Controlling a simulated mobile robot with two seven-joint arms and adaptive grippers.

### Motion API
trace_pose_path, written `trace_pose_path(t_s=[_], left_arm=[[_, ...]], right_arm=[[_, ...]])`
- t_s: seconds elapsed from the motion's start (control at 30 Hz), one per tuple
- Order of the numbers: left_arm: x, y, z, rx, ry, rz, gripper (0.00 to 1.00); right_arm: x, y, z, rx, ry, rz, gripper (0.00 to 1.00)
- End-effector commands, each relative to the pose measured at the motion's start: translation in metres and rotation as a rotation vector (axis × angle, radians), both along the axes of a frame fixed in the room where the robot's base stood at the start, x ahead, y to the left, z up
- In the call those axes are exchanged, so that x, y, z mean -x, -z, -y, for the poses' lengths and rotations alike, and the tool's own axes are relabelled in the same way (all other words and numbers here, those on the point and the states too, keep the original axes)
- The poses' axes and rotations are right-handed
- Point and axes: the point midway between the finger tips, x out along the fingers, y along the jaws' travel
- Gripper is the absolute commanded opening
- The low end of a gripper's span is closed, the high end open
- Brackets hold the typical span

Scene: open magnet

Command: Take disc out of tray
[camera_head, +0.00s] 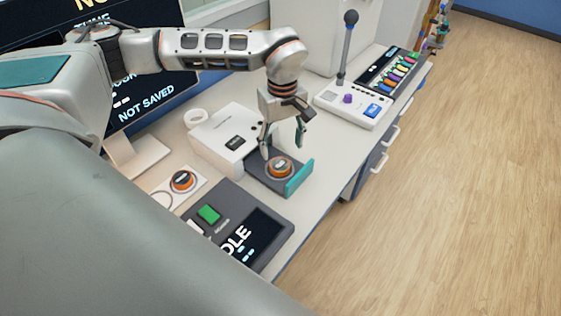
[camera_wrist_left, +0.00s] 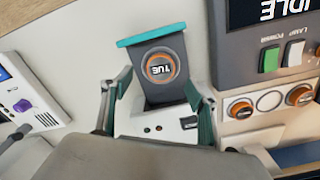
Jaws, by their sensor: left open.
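The disc (camera_head: 281,167) is round, dark in the middle with an orange ring. It lies in the dark pulled-out tray (camera_head: 262,181) of a white box-shaped device (camera_head: 222,138). The tray has a teal front edge. In the left wrist view the disc (camera_wrist_left: 161,67) lies in the tray (camera_wrist_left: 178,87) beyond the fingertips. My left gripper (camera_head: 282,146) is open and empty, pointing down just above the tray near the disc. In the left wrist view its two fingers (camera_wrist_left: 158,82) stand on either side of the tray. My right gripper does not show.
Another orange-ringed disc (camera_head: 182,181) sits on a white holder at the left. A dark console (camera_head: 270,232) with a green switch stands in front. A white panel with a microphone (camera_head: 350,105) stands at the back right. A monitor (camera_head: 140,90) stands behind.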

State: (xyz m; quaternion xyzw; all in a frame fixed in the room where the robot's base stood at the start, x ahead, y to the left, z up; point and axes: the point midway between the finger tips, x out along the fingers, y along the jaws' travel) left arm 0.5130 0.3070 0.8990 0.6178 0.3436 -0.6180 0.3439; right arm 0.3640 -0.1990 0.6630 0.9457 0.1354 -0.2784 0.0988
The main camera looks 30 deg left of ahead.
Motion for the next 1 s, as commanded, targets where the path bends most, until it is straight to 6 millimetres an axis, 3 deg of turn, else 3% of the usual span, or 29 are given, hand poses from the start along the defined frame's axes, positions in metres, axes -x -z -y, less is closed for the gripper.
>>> trace_pose_path(t_s=[0.6,0.9,1.0], left_arm=[[-0.002,0.071,-0.009,-0.001,0.001,-0.002,0.59],[-0.002,0.075,-0.009,0.0,0.001,0.0,0.59],[-0.002,0.075,-0.009,0.0,0.001,0.0,0.36]], right_arm=[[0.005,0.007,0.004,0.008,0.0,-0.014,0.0],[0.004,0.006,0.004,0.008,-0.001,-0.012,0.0],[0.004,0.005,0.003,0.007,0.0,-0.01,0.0]])
